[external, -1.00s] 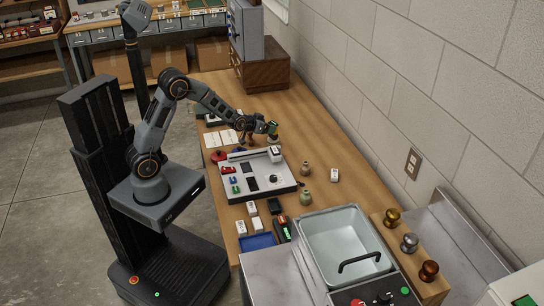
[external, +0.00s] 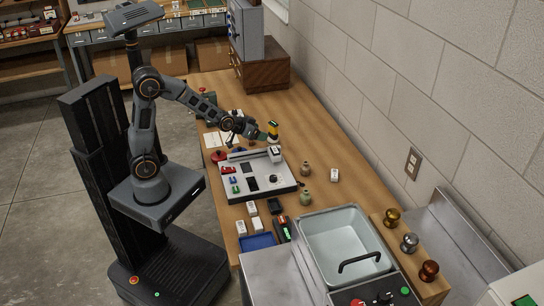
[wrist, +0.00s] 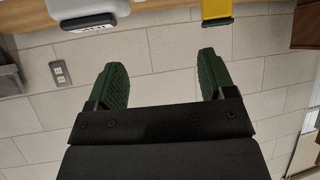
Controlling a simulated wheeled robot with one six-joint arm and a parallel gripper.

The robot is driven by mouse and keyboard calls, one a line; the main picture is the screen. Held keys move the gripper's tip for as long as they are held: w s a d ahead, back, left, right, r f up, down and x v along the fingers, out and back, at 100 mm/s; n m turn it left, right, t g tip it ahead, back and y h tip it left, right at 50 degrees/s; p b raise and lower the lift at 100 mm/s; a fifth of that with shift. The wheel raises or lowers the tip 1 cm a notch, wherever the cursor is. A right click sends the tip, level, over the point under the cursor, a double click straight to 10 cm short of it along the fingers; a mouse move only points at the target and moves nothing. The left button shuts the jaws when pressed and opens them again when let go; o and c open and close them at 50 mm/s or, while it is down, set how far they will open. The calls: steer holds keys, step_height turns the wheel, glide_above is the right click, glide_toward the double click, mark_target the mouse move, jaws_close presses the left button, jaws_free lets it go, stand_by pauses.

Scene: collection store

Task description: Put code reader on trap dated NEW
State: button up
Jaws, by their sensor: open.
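My gripper (external: 262,135) is open over the far end of the grey panel. In the wrist view its two green-padded fingers (wrist: 161,78) are apart with nothing between them. A yellow and dark upright item (external: 273,127), possibly the code reader, stands by the fingertips; a yellow piece (wrist: 217,10) shows beyond the right finger in the wrist view. A white labelled block (external: 275,152), possibly a trap, is at the panel's far right corner. Another white block (external: 334,175) sits on the bench to the right. The dates cannot be read.
The grey panel (external: 262,191) carries a dark knob and small coloured pieces. Several white blocks, a blue tray (external: 258,241) and a dark handheld device (external: 283,229) lie nearer. A metal basin (external: 345,236) is front right.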

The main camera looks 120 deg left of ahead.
steer(key=w+d+r+m+t+h, duration=0.15)
steer(key=w+d+m+h, duration=0.35)
steer(key=d, duration=0.9)
steer(key=s+d+r+m+g+h, duration=0.1)
steer(key=s+d+m+g+h, duration=0.1)
steer(key=d, duration=1)
steer(key=s+d+r+m+g+h, duration=0.1)
steer(key=s+d+m, duration=0.3)
steer(key=d, duration=0.9)
steer(key=shift+s+r+m+g+h, duration=0.4)
steer(key=shift+s+g+h, duration=0.25)
steer(key=shift+s+h, duration=0.1)
steer(key=shift+d, duration=0.1)
step_height(320, 180, up, 6)
steer(key=p, duration=0.5)
steer(key=shift+f, duration=0.2)
